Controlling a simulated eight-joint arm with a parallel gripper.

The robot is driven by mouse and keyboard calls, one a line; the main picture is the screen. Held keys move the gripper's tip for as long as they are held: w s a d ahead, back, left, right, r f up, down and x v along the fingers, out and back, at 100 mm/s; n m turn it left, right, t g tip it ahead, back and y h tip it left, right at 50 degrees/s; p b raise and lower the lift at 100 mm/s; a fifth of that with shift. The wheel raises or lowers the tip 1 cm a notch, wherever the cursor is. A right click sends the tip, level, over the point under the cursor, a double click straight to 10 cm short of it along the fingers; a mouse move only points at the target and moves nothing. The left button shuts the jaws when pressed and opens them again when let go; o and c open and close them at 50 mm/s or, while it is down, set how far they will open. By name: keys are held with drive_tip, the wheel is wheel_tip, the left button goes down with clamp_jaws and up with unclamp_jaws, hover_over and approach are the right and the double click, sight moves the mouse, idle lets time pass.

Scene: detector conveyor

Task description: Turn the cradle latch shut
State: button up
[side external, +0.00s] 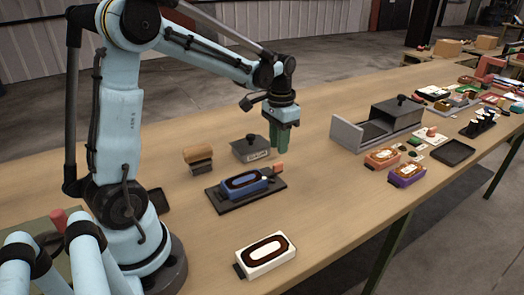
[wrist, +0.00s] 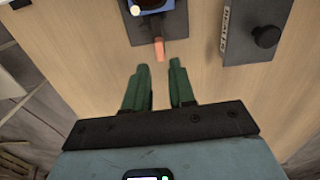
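The dark cradle (side external: 222,207) lies on the bench and holds a blue detector with a dark oval ring (side external: 243,183). An orange latch tab (side external: 278,168) sticks out at the cradle's right end. In the wrist view the latch (wrist: 159,49) is at the top centre, beside the cradle's edge (wrist: 142,30). My gripper (side external: 284,150) has green fingers pointing down above the bench, beyond the latch. In the wrist view my gripper (wrist: 159,66) is open and empty, its fingertips apart and appearing just below the latch.
A grey lidded box (side external: 252,150) stands close to my gripper and shows at the wrist view's upper right (wrist: 240,45). A brown-topped block (side external: 198,155) is left of it. A white detector (side external: 266,256) lies in front. A grey open housing (side external: 375,128) stands right.

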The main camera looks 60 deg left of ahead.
sight(278, 164)
wheel_tip(278, 164, up, 6)
idle(0.4)
drive_tip(key=shift+d+r, duration=0.1)
